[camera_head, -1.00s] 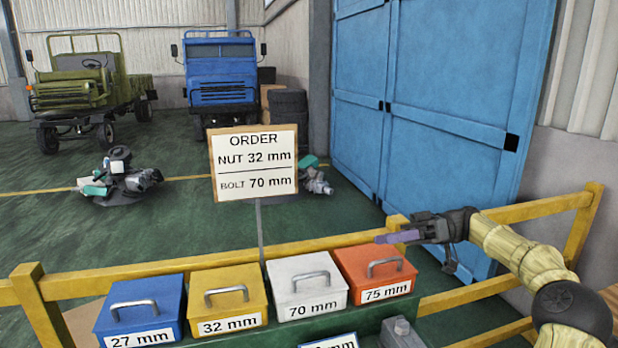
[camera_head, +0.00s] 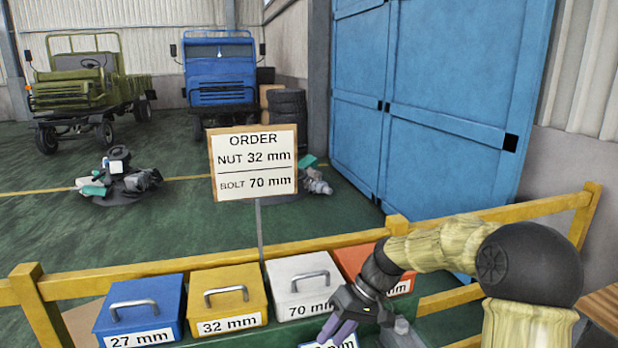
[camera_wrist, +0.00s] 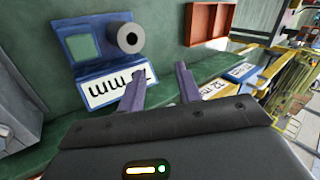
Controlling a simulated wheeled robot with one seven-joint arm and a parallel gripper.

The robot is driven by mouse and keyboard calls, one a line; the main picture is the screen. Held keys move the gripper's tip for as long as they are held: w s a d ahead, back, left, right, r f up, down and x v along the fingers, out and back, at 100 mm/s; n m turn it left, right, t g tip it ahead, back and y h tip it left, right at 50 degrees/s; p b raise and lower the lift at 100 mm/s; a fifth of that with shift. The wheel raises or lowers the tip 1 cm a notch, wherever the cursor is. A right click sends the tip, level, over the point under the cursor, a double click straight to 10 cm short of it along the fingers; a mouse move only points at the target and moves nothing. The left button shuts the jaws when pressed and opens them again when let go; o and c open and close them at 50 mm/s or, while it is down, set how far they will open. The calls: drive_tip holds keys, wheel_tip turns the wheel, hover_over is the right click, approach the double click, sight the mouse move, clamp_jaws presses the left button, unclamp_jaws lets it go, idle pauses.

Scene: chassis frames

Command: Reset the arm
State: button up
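My gripper (camera_head: 338,330) is at the bottom of the head view, low in front of the white 70 mm box, with its purple fingers pointing down-left. In the wrist view, the two fingers of my gripper (camera_wrist: 158,76) are apart with nothing between them. Beyond the fingers is a blue holder (camera_wrist: 85,72) with a white label, a green square and a grey ring-shaped part (camera_wrist: 130,38). My arm bends across the right of the head view and hides much of the orange-red box (camera_head: 355,258).
The blue 27 mm box (camera_head: 140,290), yellow 32 mm box (camera_head: 228,285) and white 70 mm box (camera_head: 300,272) stand in a row. An order sign (camera_head: 254,163) reads nut 32 mm, bolt 70 mm. A yellow rail (camera_head: 150,268) runs behind. A red tray (camera_wrist: 208,22) shows in the wrist view.

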drive_tip(key=s+d+f+m+t+h, duration=0.2)
drive_tip(key=s+d+m+t+h, duration=0.1)
drive_tip(key=s+d, duration=0.3)
drive_tip(key=s+d+f+m+t+h, duration=0.2)
drive_tip(key=s+d+h, duration=0.2)
drive_tip(key=s, duration=0.4)
drive_tip(key=s+f+b+x, duration=0.1)
drive_tip(key=s+b+x, duration=0.1)
drive_tip(key=b+x, duration=0.85)
drive_tip(key=w+p+v, duration=0.2)
drive_tip(key=p+v, duration=1.4)
drive_tip(key=v, duration=0.1)
drive_tip(key=shift+w+r+p, duration=0.35)
drive_tip(key=shift+r+p, duration=0.05)
